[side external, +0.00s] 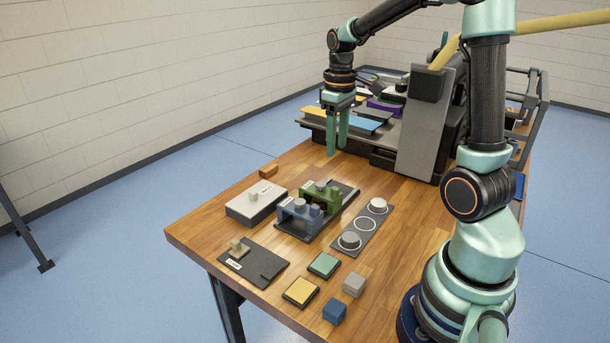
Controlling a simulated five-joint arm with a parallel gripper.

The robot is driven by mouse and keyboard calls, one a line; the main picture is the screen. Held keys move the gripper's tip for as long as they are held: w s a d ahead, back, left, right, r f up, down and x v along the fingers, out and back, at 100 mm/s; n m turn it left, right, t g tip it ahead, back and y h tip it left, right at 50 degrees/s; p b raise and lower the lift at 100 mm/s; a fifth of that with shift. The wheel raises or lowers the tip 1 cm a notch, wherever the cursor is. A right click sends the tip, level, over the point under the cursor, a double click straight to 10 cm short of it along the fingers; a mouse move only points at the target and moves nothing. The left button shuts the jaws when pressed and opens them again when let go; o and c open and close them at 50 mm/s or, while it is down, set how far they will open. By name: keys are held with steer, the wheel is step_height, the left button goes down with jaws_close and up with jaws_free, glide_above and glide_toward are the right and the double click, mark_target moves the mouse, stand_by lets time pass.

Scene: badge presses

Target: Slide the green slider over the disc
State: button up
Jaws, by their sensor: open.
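A pale round disc (377,205) and a grey round disc (349,240) sit on a grey strip to the right of the sliders. I cannot tell whether anything lies under the green slider. My gripper (337,148) is open and empty, pointing down beyond the sliders, apart from them and near the table's back part.
A white box with a knob (250,206) and a small orange block (268,171) stand to the left. In front are a dark plate (265,268), yellow and green pads (300,291), and grey and blue cubes (334,311). A dark rack (390,132) fills the back.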

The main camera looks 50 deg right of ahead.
step_height(320, 180, up, 7)
stand_by(1.0)
steer(key=s+a+t, duration=0.2)
steer(key=a, duration=0.6)
steer(key=s+a+t, duration=0.3)
steer(key=a, duration=0.6)
steer(key=shift+s+f+t, duration=0.3)
steer(key=shift+s+f, duration=0.05)
steer(key=shift+f, duration=0.1)
